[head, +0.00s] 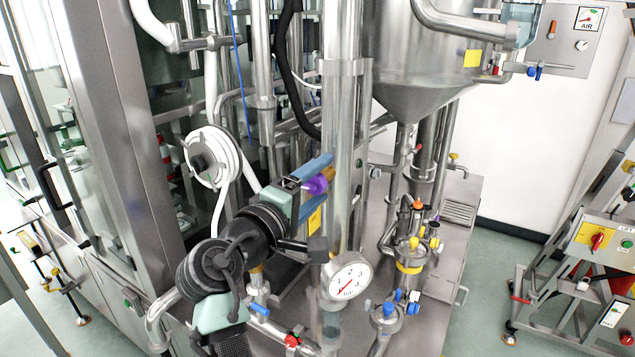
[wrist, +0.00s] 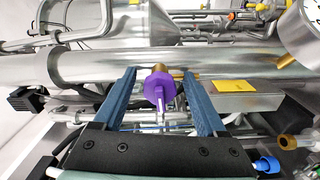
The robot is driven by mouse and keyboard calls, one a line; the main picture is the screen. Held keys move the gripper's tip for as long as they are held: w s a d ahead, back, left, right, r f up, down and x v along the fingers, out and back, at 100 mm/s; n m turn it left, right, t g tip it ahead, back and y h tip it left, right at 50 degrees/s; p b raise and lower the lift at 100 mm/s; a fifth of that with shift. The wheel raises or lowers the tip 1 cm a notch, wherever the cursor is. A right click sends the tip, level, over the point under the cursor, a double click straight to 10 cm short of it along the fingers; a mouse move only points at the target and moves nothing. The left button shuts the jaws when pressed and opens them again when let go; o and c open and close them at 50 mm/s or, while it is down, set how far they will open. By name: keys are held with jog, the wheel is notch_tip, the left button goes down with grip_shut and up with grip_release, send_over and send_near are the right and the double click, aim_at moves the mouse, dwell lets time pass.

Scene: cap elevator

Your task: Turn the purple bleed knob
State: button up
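The purple bleed knob (head: 316,185) sits on a brass fitting on the upright steel pipe, in the middle of the head view. In the wrist view the purple knob (wrist: 160,88) is near the centre, with a brass stem behind it and a thin pale pin towards me. My gripper (head: 327,179) is open, with one blue finger on each side of the knob. In the wrist view the gripper's fingers (wrist: 159,72) reach past the knob towards the pipe, with a visible gap on both sides.
A round pressure gauge (head: 350,280) is mounted below the knob. A yellow label (head: 314,222) is on the pipe close to the lower finger. A white coiled hose (head: 212,157) hangs at left. A steel hopper (head: 420,60) and valves stand at right.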

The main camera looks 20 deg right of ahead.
jog(key=shift+a, duration=0.1)
jog(key=shift+s+a+f, duration=0.1)
jog(key=shift+s+a, duration=0.1)
jog(key=shift+a, duration=0.05)
jog(key=b+v, duration=0.5)
jog(key=v, duration=0.7)
jog(key=shift+s, duration=0.15)
